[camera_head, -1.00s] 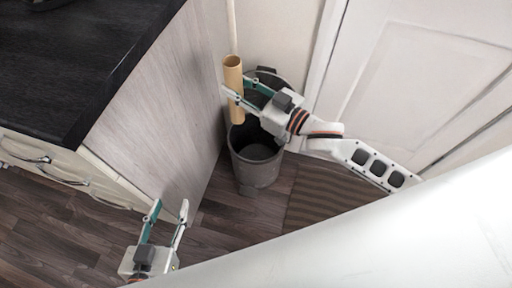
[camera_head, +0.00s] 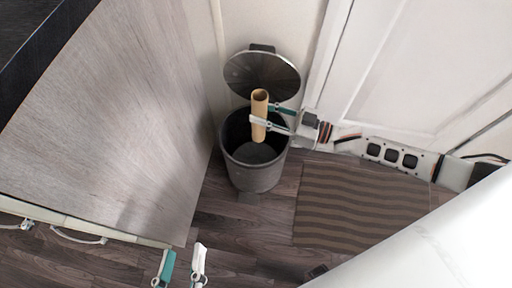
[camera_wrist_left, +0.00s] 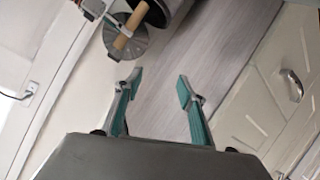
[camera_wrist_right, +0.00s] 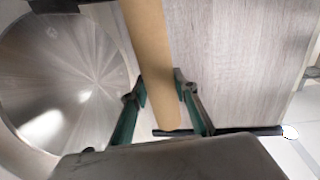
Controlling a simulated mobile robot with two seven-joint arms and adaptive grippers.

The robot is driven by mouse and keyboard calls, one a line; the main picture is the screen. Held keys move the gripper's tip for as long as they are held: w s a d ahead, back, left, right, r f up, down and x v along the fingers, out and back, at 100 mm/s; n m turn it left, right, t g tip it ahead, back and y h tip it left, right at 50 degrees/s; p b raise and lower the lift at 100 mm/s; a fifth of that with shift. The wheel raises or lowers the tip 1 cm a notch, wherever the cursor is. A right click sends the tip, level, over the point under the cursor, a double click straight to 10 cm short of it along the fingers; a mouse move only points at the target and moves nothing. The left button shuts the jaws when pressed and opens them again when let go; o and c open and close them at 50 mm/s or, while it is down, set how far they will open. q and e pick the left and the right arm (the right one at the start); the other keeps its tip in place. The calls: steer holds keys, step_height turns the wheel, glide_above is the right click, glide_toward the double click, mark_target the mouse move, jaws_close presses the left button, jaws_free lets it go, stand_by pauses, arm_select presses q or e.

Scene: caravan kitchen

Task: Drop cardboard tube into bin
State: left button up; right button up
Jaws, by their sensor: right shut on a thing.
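The tan cardboard tube (camera_head: 259,104) stands upright in the head view, its lower part inside the outline of the bin's mouth. My right gripper (camera_head: 258,123) is shut on the tube; the right wrist view shows the tube (camera_wrist_right: 150,50) between its fingers (camera_wrist_right: 160,92). The dark grey bin (camera_head: 254,176) stands on the floor with its round lid (camera_head: 240,72) raised behind. Whether the tube touches the bin cannot be told. My left gripper (camera_head: 182,266) is open and empty at the bottom of the head view; its fingers (camera_wrist_left: 158,85) are apart in the left wrist view.
A grey wood-grain cabinet panel (camera_head: 120,110) stands left of the bin. A striped mat (camera_head: 355,205) lies on the dark floor to the right. A white door (camera_head: 430,70) is behind my right arm.

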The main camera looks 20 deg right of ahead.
arm_select(q)
steer(key=d+n+b, duration=0.1)
steer(key=n, duration=0.1)
steer(key=d+n+b, duration=0.1)
steer(key=n, duration=0.1)
steer(key=shift+s+d+f+b, duration=0.2)
steer(key=shift+s+d+b, duration=0.1)
steer(key=shift+s+d, duration=0.1)
arm_select(e)
step_height(320, 180, down, 4)
steer(key=shift+f, duration=0.1)
arm_select(q)
steer(key=shift+t, duration=0.3)
arm_select(e)
steer(key=o, duration=0.8)
steer(key=shift+s, duration=0.1)
steer(key=v, duration=1.2)
